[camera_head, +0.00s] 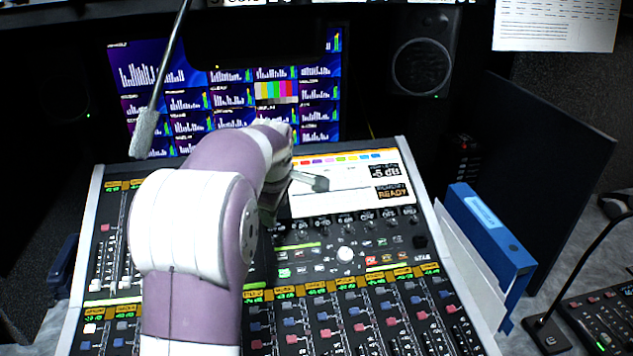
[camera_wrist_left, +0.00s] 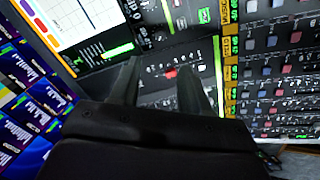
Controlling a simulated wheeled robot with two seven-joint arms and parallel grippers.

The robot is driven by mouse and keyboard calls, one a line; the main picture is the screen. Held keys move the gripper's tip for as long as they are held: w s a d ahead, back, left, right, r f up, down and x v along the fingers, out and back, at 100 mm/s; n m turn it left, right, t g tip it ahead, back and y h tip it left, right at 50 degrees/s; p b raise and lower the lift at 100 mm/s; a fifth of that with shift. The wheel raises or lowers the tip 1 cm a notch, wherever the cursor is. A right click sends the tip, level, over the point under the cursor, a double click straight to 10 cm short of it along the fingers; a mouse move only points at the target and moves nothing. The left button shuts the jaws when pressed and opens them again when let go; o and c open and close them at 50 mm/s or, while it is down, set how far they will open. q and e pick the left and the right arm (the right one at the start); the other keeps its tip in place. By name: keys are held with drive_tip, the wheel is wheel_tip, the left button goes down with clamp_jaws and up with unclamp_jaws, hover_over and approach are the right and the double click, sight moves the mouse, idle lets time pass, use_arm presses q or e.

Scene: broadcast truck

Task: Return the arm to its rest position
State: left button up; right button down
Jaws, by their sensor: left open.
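My left arm (camera_head: 205,230) rises from the bottom of the head view and reaches over the mixing console (camera_head: 345,285). Its wrist end is near the console's upper middle, left of the white display panel (camera_head: 340,195). In the head view the arm mostly hides the gripper. In the left wrist view my left gripper (camera_wrist_left: 160,78) has its two dark fingers apart, with nothing seen between them but the console surface behind. I cannot tell whether the fingers touch the console. My right gripper is in neither view.
A microphone (camera_head: 145,132) hangs on a thin rod left of the arm. Screens (camera_head: 150,75) and a speaker (camera_head: 420,66) stand behind the console. A blue binder (camera_head: 488,235) is at its right edge. A gooseneck stand (camera_head: 547,333) and a smaller panel (camera_head: 605,318) are further right.

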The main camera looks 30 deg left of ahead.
use_arm(q)
drive_tip(key=s+d+f+m+g+h+p, duration=0.1)
drive_tip(key=s+d+f+m+p, duration=0.2)
drive_tip(key=s+d+m, duration=0.5)
drive_tip(key=s+d+f+m+g+h+p, duration=0.1)
drive_tip(key=s+d+f+m+p, duration=0.2)
drive_tip(key=s+d+m, duration=0.5)
drive_tip(key=d+m, duration=0.4)
drive_tip(key=shift+d+f+h+p, duration=0.3)
drive_tip(key=shift+f+h+p, duration=0.05)
drive_tip(key=shift+f+h, duration=0.05)
